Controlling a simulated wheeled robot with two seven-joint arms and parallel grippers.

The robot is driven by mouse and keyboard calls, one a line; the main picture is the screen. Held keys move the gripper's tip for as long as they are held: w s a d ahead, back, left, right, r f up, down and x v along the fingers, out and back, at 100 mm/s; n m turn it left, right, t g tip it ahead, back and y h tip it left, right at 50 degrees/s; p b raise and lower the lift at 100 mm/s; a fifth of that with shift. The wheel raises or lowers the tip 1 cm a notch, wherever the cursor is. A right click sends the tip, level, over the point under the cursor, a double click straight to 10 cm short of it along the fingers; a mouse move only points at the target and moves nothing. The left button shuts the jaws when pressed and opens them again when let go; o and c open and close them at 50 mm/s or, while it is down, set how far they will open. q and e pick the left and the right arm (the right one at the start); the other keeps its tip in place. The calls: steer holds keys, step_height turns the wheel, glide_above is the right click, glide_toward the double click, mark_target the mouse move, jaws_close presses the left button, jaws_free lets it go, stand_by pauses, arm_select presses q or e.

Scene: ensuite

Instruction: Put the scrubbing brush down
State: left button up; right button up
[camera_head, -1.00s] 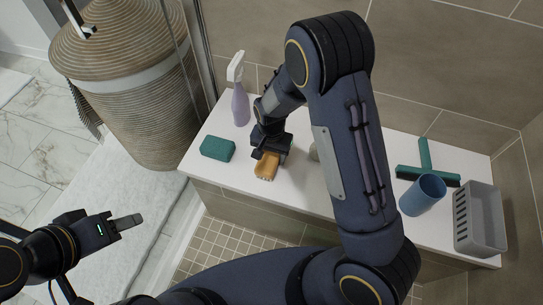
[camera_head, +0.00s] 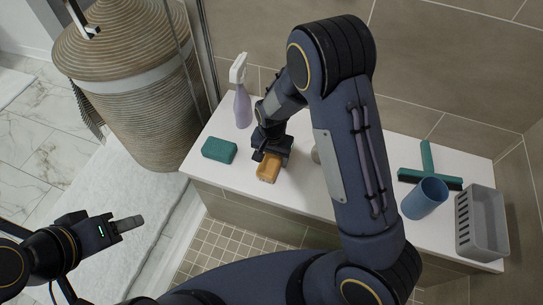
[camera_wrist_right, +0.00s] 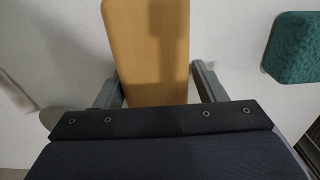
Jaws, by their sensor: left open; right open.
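The scrubbing brush (camera_head: 268,170), with a tan wooden back, lies on the white bench top (camera_head: 311,190) near its front edge. My right gripper (camera_head: 270,155) is directly over it, pointing down. In the right wrist view the brush's wooden back (camera_wrist_right: 150,50) lies between the two grey fingers (camera_wrist_right: 158,85), with a gap visible at the right finger; the left one is very close to it. The right gripper is open. My left gripper (camera_head: 128,223) is open and empty, away from the bench, over the floor at the left.
A green sponge (camera_head: 219,151) and a lilac spray bottle (camera_head: 242,105) stand left of the brush. A blue cup (camera_head: 424,198), a green squeegee (camera_head: 428,178) and a grey basket (camera_head: 482,222) are at the right end. A wicker hamper (camera_head: 135,80) stands at left.

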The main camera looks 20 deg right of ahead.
steer(key=shift+s+d+f, duration=0.25)
steer(key=shift+s+d, duration=0.05)
steer(key=shift+d, duration=0.05)
steer(key=shift+r, duration=0.35)
steer(key=r+p, duration=0.2)
steer(key=r, duration=0.3)
steer(key=r+p, duration=0.2)
steer(key=r, duration=0.4)
steer(key=shift+w+a, duration=0.15)
steer(key=shift+w, duration=0.05)
steer(key=s+d+r+n+t+y, duration=0.2)
steer(key=s+d+r+y, duration=0.25)
steer(key=s+r, duration=0.7)
steer(key=s+d+r+n+t, duration=0.2)
steer(key=s+r, duration=0.3)
steer(key=s, duration=0.6)
steer(key=shift+d+n+t+h, duration=0.35)
steer(key=shift+n+t, duration=0.25)
steer(key=shift+t, duration=0.2)
